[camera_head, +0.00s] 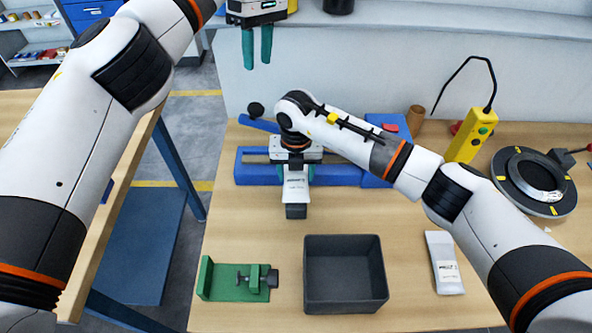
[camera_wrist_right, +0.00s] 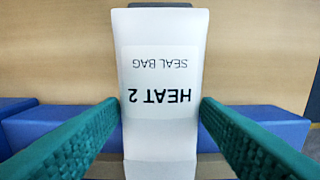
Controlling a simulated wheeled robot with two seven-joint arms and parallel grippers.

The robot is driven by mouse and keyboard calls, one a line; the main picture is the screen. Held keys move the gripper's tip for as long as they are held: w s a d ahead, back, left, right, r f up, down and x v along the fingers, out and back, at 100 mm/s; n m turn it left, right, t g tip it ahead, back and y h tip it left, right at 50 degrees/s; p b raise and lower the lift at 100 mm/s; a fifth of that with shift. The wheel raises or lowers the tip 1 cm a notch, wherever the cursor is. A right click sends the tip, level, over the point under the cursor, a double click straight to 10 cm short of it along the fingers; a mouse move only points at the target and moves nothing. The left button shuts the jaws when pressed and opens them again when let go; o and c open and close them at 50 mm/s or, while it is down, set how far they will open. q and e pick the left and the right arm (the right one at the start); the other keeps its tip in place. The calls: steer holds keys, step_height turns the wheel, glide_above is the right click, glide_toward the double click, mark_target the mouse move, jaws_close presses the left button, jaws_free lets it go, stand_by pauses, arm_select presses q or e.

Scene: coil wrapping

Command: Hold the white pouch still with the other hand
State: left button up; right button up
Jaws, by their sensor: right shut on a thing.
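A white pouch (camera_head: 296,190) hangs or stands in front of the blue sealer-like device (camera_head: 255,172). In the right wrist view the pouch (camera_wrist_right: 160,80) reads "HEAT 2 SEAL BAG" upside down. My right gripper (camera_head: 296,174) is shut on the pouch, with a green finger at each side edge. A dark piece (camera_head: 296,211) shows past the pouch's near end; I cannot tell if it is inside. My left gripper (camera_head: 258,47) is at the top of the head view, away from the pouch, its fingers apart and empty. A second white pouch (camera_head: 444,262) lies at right.
A dark grey bin (camera_head: 345,299) and a green fixture (camera_head: 237,280) stand at the table's front. A yellow control box (camera_head: 471,135), a round black device (camera_head: 533,182) and a brown cup (camera_head: 415,119) are at the right. Bare table lies between the bin and the held pouch.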

arm_select(q)
steer(key=c, duration=0.5)
steer(key=shift+m, duration=0.7)
jaws_close()
steer(key=s+a+r+m+t+h, duration=0.1)
steer(key=a+r+m+h, duration=0.1)
steer(key=m, duration=1.1)
steer(key=s+a+r+m+t+h, duration=0.1)
steer(key=s+a+r+m+h, duration=0.1)
steer(key=m, duration=1.2)
steer(key=shift+s+r+m+t+h, duration=0.3)
steer(key=shift+t+h, duration=0.1)
steer(key=shift+h, duration=0.5)
steer(key=shift+a, duration=0.1)
